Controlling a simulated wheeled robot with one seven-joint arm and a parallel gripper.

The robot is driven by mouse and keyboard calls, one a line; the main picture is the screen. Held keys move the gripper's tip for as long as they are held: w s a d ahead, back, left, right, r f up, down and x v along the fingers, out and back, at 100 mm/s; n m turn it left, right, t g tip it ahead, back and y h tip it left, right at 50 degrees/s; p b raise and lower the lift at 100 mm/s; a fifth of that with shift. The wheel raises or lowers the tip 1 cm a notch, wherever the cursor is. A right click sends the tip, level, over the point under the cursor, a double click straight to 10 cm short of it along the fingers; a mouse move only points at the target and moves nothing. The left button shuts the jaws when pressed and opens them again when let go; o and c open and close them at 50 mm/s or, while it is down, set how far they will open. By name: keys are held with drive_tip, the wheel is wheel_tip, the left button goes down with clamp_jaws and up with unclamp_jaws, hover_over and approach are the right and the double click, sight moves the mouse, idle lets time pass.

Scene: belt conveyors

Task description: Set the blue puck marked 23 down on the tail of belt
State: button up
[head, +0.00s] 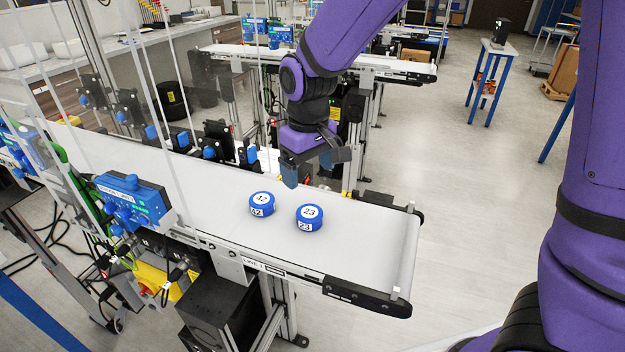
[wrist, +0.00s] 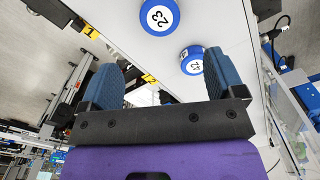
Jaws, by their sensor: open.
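The blue puck marked 23 (head: 309,218) stands upright on the white belt (head: 363,248), toward its near right end. Its white top label faces up. In the wrist view the puck marked 23 (wrist: 159,16) is at the top edge, beyond the fingertips and partly cut off. A second blue puck (head: 262,204), whose number looks like 12 or 32, stands just left of it with a small gap. It also shows in the wrist view (wrist: 191,61), near one finger. My gripper (head: 314,168) is open and empty, above the belt's far side, behind the pucks. It also shows in the wrist view (wrist: 160,76).
The belt's right end has a roller (head: 408,252) and bare surface before it. A blue control box (head: 133,203) and clear panels line the near left side. Black and blue sensors (head: 216,140) stand along the far side. Another conveyor (head: 390,66) runs behind.

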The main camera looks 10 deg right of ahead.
drive_tip(key=shift+r, duration=0.3)
drive_tip(key=s+d+r+m+t, duration=0.25)
drive_tip(key=s+d+r, duration=0.45)
drive_tip(key=d+r, duration=0.5)
drive_tip(key=s+d+r+m+t, duration=0.2)
drive_tip(key=s+d, duration=0.5)
drive_tip(key=s, duration=0.6)
drive_tip(key=shift+d+r+m+t, duration=0.4)
drive_tip(key=shift+r+m, duration=0.25)
drive_tip(key=shift+r, duration=0.4)
